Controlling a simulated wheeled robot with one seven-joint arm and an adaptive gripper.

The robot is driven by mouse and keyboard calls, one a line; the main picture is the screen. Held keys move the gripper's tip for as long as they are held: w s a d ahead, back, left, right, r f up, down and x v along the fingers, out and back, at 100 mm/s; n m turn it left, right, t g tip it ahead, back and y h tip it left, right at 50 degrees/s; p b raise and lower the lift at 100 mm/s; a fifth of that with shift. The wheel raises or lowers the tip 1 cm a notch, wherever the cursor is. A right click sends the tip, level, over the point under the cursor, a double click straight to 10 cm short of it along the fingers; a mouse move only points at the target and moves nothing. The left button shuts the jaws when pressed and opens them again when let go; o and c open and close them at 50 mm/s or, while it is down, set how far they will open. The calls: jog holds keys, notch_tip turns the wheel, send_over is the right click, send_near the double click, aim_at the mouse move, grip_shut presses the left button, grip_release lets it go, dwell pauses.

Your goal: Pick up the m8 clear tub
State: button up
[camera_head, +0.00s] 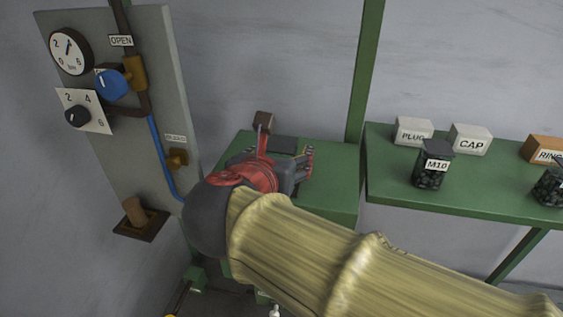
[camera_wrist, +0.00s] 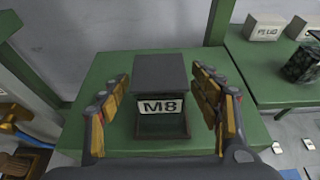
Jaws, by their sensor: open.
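The M8 tub (camera_wrist: 161,124) stands upright on a green stand top, with a dark square lid and a white M8 label facing the wrist camera. Its clear lower body shows dark green; I cannot tell what it holds. In the head view a dark flat patch (camera_head: 283,144), probably its lid, shows between my fingers, while my wrist hides much of the rest. My gripper (camera_wrist: 161,76) is open, with one yellow-padded finger on each side of the tub and a visible gap on both sides. It also shows in the head view (camera_head: 286,138).
A green shelf (camera_head: 388,180) to the right carries an M10 tub (camera_head: 430,170), PLUG (camera_head: 413,130) and CAP (camera_head: 470,139) blocks, and a RING block (camera_head: 545,150). A green post (camera_head: 365,70) rises behind the stand. A grey gauge panel (camera_head: 150,60) stands at left.

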jog(key=shift+c, duration=0.9)
jog(key=c, duration=1.4)
jog(key=shift+c, duration=0.2)
jog(key=shift+r, duration=0.15)
